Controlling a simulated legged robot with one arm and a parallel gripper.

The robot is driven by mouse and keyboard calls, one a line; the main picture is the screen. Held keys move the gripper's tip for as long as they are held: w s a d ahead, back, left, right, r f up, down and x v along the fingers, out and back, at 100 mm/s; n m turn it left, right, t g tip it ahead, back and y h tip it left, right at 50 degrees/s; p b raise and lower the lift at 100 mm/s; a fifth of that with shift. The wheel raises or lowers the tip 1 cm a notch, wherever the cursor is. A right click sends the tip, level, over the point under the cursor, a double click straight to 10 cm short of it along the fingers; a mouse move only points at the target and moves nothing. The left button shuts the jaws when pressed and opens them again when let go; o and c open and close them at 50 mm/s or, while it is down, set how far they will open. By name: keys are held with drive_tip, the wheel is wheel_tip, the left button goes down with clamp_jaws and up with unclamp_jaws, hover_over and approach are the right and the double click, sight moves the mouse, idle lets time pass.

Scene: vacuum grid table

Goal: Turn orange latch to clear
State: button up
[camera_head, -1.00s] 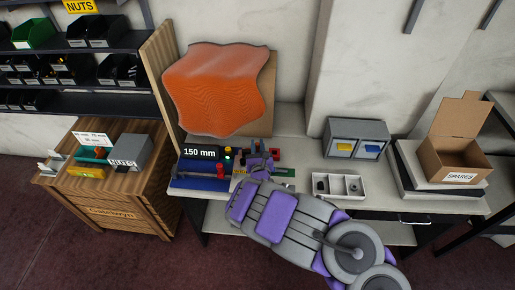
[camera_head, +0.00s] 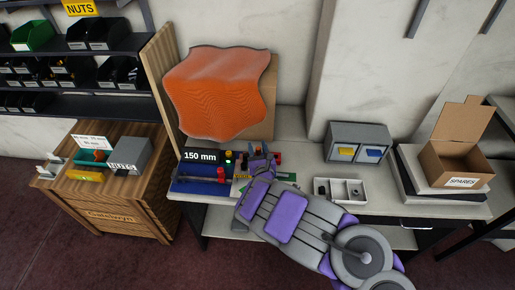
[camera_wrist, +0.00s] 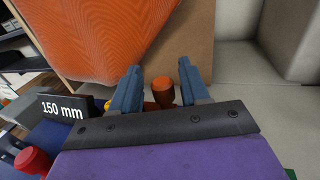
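An orange latch handle (camera_wrist: 189,80) stands up between my gripper's fingers in the wrist view, close to the right finger. I cannot tell whether it touches that finger. A further orange-red part (camera_wrist: 160,90) shows just left of the handle. My gripper (camera_wrist: 160,80) is open, with two blue-grey fingers apart and a clear gap beside the left one. In the head view my gripper (camera_head: 258,153) is over the bench fixture, and the latch is too small and too covered by the gripper to make out clearly.
A "150 mm" display (camera_head: 200,156) and a red knob (camera_head: 221,174) sit left of my gripper. An orange wavy sheet (camera_head: 215,92) stands behind on a board. A white divided tray (camera_head: 341,191) and grey drawer box (camera_head: 358,143) lie to the right.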

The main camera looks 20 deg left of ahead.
drive_tip(key=shift+s+d, duration=0.15)
drive_tip(key=shift+d, duration=0.05)
drive_tip(key=shift+s+d+p, duration=0.3)
drive_tip(key=shift+s+p, duration=0.1)
drive_tip(key=shift+s, duration=0.1)
drive_tip(key=p+v, duration=0.7)
drive_tip(key=v, duration=0.8)
drive_tip(key=shift+s+d, duration=0.15)
drive_tip(key=shift+s, duration=0.25)
